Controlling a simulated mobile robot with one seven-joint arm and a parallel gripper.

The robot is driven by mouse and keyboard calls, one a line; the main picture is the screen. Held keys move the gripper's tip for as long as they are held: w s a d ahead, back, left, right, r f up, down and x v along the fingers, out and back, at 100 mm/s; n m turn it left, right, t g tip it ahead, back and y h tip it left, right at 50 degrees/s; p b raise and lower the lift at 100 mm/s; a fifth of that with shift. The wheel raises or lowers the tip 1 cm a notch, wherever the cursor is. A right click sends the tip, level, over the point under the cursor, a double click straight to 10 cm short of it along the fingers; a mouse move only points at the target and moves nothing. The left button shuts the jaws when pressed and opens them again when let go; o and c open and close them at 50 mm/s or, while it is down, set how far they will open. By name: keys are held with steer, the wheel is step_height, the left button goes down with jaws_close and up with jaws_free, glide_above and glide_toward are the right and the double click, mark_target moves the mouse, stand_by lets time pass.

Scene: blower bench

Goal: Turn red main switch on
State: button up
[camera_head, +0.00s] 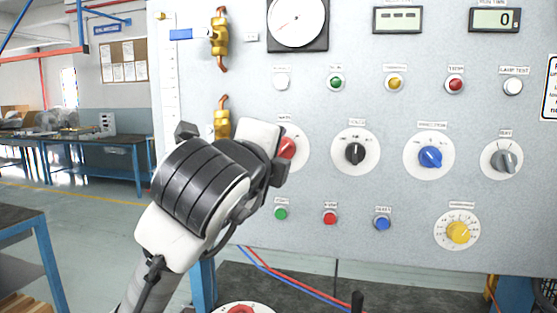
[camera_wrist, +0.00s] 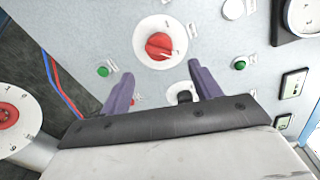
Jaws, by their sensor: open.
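The red main switch (camera_head: 288,148) is a red rotary knob on a round white dial at the left of the panel's large-knob row. In the head view my gripper covers its left part. The wrist view shows the whole red knob (camera_wrist: 160,46) on its dial. My gripper (camera_wrist: 160,75) is open, with its two purple-grey fingers apart and nothing between the tips. In that picture the knob appears just beyond the gap between the fingertips. Whether the fingers touch the dial I cannot tell.
A black knob (camera_head: 355,153), a blue knob (camera_head: 430,157) and a grey knob (camera_head: 505,158) continue the row to the right. Green (camera_head: 281,213), red (camera_head: 330,217) and blue (camera_head: 382,223) buttons sit below. Brass fittings (camera_head: 220,36) stand out at the upper left. Another red knob (camera_wrist: 8,115) is low down.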

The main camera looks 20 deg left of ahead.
steer(key=s, duration=0.6)
steer(key=shift+s+r+b, duration=0.2)
steer(key=shift+r+b, duration=0.05)
steer(key=shift+b, duration=0.2)
steer(key=shift+r, duration=0.1)
